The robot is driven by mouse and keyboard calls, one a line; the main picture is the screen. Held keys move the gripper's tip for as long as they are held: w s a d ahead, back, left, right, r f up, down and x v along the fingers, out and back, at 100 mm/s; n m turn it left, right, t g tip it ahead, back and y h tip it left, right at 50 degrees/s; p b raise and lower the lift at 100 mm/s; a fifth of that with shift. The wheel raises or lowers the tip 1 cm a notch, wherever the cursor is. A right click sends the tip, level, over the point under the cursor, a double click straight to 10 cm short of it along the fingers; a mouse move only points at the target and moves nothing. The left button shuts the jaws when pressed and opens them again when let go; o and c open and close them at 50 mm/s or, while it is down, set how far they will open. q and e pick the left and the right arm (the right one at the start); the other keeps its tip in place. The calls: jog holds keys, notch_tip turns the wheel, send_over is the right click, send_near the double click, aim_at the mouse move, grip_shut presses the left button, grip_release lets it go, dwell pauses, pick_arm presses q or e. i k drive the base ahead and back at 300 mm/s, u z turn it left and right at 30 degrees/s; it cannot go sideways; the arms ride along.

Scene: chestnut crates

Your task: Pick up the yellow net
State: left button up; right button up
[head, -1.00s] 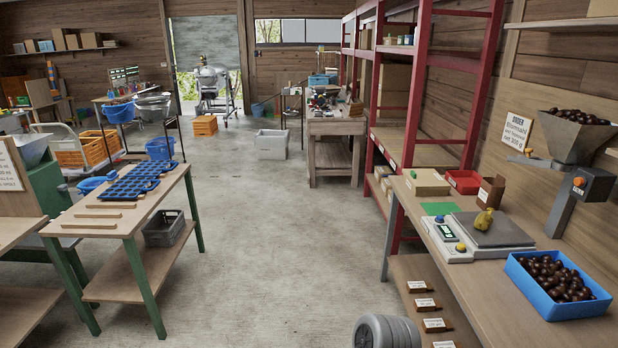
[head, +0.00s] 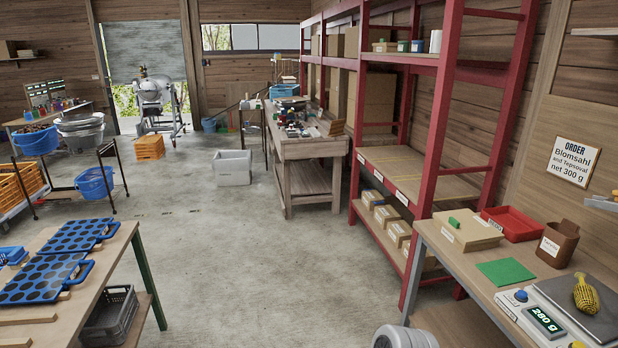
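The yellow net (head: 586,294) is a small filled bag with a gathered top. It rests on the grey plate of the scale (head: 562,292), at the right edge of the head view. The scale's display reads 280 g. The scale stands on the wooden bench (head: 470,286) at the right. Neither of my grippers shows in the head view.
On the same bench are a green mat (head: 507,273), a cardboard box (head: 460,231), a red tray (head: 512,224) and a brown box (head: 558,244). A red shelf rack (head: 438,150) stands behind it. A table with blue trays (head: 45,278) is at left.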

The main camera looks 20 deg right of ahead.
aim_at(586, 299)
jog(key=z, duration=1.05)
jog(key=i, duration=1.05)
jog(key=z, duration=1)
